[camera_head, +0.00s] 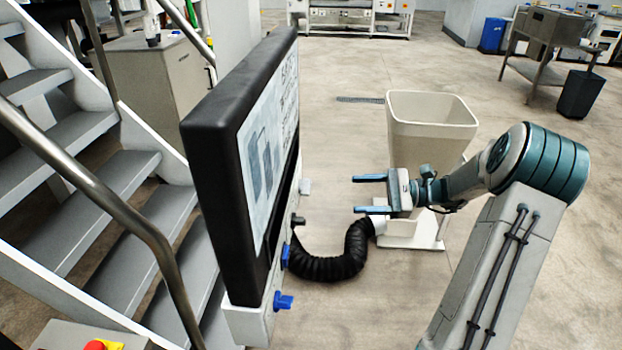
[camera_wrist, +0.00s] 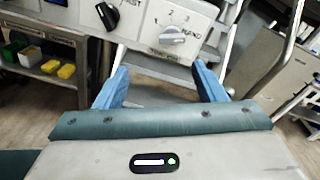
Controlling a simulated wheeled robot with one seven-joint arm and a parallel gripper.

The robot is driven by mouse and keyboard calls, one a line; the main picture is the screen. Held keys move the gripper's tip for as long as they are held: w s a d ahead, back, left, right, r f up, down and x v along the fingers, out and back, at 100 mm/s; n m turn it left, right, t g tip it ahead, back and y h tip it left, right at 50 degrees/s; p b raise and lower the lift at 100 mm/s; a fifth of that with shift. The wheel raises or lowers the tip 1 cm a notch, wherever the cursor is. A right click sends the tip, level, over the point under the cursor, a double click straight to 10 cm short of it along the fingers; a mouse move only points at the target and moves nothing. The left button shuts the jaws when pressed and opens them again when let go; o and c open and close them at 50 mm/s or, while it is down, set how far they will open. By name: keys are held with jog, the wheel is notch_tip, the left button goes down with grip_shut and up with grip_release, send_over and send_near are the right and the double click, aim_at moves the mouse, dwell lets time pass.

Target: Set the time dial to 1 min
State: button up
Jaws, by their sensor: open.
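The time dial (camera_wrist: 172,35) is a grey knob on a pale panel in the wrist view, with numbers around it and a label below that is hard to read. Its handle lies roughly sideways; I cannot tell which number it points at. In the head view the panel is nearly edge-on, and a pale knob (camera_head: 305,187) sticks out from it. My gripper (camera_head: 356,194) is open and empty, to the right of the panel and apart from it. In the wrist view my fingers (camera_wrist: 160,72) point toward the panel, below the dial.
A black knob (camera_wrist: 108,15) sits beside the dial. Blue knobs (camera_head: 283,300) project lower on the machine. A black hose (camera_head: 330,266) curves below my gripper. A cream bin (camera_head: 430,130) stands behind it. Metal stairs (camera_head: 110,180) are at left.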

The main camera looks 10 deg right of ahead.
aim_at(305, 187)
jog(key=w+a+t+p, duration=0.1)
jog(key=w+a, duration=0.4)
jog(key=a, duration=0.6)
jog(key=shift+a+m+p, duration=0.3)
jog(key=shift+p, duration=0.2)
jog(key=c, duration=1)
